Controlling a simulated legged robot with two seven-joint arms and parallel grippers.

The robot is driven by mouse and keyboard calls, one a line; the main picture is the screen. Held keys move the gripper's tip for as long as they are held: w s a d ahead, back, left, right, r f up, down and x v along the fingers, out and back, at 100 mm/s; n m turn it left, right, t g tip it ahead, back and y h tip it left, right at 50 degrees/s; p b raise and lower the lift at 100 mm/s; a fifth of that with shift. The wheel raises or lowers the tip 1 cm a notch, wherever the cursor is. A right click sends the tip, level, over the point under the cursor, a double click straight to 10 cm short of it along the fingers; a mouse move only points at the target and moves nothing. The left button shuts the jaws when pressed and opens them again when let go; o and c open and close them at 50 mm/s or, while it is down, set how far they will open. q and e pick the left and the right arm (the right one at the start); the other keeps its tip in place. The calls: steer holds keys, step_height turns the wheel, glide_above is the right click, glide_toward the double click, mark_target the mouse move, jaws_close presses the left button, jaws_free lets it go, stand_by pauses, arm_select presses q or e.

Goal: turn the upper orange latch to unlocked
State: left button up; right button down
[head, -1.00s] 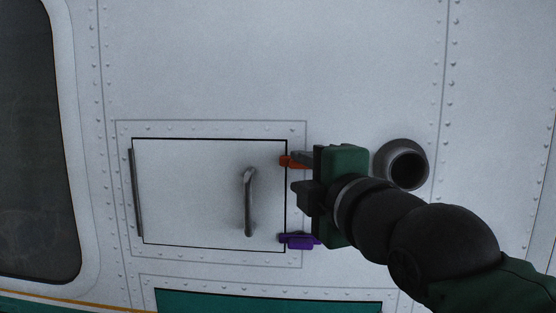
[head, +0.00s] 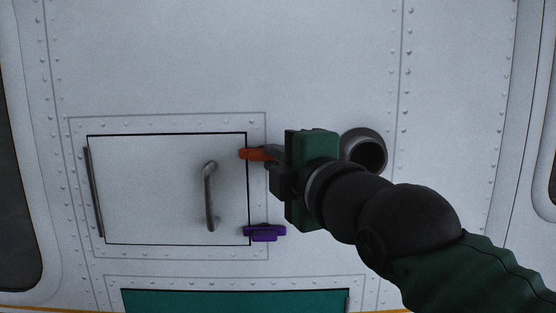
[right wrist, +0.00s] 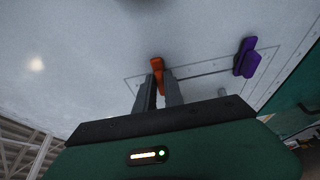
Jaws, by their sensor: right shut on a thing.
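The upper orange latch (head: 253,154) lies roughly level across the right edge of the hatch door (head: 150,190), near its top corner. My right gripper (head: 272,155) comes from the right and is shut on the latch's right part. In the right wrist view the orange latch (right wrist: 156,65) sits between the two dark fingertips (right wrist: 161,85). The fingers hide part of it. My left gripper is not in view.
A purple latch (head: 264,232) lies across the same door edge below. A curved grey handle (head: 210,197) stands out from the door. A dark round pipe opening (head: 366,153) protrudes just right of my gripper. The wall above is clear.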

steer(key=shift+a+f, duration=0.15)
steer(key=shift+a, duration=0.15)
steer(key=m+t+h+b, duration=0.1)
steer(key=m+t+b, duration=0.1)
steer(key=m+b, duration=0.4)
steer(key=a+m+t+h+b, duration=0.1)
steer(key=m+b, duration=0.4)
steer(key=b, duration=0.2)
steer(key=m+t+h+b, duration=0.2)
steer(key=m+b, duration=0.4)
steer(key=shift+a+f+m+t, duration=0.2)
steer(key=shift+f+m+t, duration=0.1)
steer(key=shift+f, duration=0.05)
steer(key=shift+r+m+h+b, duration=0.1)
steer(key=shift+m+h+b, duration=0.15)
steer(key=shift+m+h, duration=0.7)
steer(key=shift+r+m+h+b, duration=0.15)
steer(key=shift+m+h, duration=0.3)
steer(key=shift+m, duration=0.9)
steer(key=shift+f, duration=0.1)
steer(key=c, duration=1.4)
jaws_free()
steer(key=shift+a, duration=0.1)
steer(key=shift+c, duration=0.2)
steer(key=shift+f, duration=0.1)
